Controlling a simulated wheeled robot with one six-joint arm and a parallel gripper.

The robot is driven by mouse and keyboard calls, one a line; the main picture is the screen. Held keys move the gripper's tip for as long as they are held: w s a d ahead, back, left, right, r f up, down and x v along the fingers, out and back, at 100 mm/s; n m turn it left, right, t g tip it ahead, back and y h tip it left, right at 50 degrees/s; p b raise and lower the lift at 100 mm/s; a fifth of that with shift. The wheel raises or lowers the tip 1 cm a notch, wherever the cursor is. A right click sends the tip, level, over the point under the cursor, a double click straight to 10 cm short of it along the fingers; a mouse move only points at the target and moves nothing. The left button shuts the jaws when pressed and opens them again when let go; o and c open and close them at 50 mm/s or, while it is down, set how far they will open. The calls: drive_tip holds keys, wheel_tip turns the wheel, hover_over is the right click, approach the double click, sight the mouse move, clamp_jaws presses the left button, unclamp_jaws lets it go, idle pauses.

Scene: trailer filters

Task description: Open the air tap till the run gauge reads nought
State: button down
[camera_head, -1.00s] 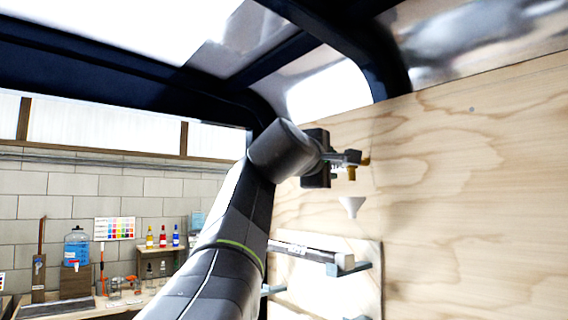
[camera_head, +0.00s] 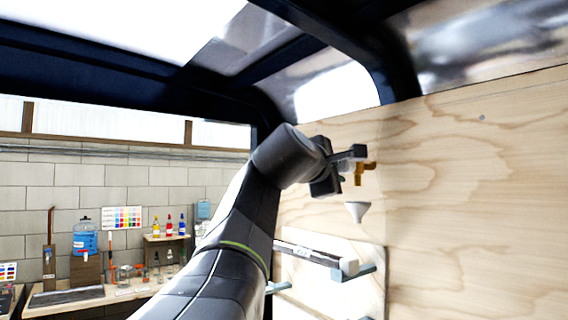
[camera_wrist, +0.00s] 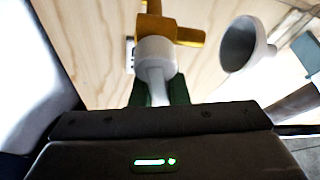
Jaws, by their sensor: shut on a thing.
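The brass-coloured air tap (camera_head: 362,172) is on the plywood wall, above a white funnel. In the wrist view its brass body (camera_wrist: 177,30) is at the top, with a pale grey collar (camera_wrist: 157,50) and a narrow pale lever (camera_wrist: 158,78) below it. My gripper (camera_head: 350,156) is at the tap. In the wrist view its dark green fingers (camera_wrist: 160,95) are shut on the lever, one on each side. The lever's lower end is hidden by the gripper. I cannot make out a run gauge or its reading in either view.
The white funnel (camera_head: 357,211) hangs just below the tap; it also shows in the wrist view (camera_wrist: 245,45). Lower on the wall, blue-grey brackets (camera_head: 352,273) hold a long tube (camera_head: 308,253). Dark roof beams pass above my arm. A bench with bottles (camera_head: 168,226) stands far left.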

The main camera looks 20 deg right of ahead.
drive_tip(key=c, duration=1.4)
unclamp_jaws()
drive_tip(key=b+v, duration=0.3)
drive_tip(key=v, duration=1)
drive_tip(key=shift+s+a+b, duration=0.25)
drive_tip(key=shift+a+b, duration=0.05)
drive_tip(key=shift+b, duration=0.1)
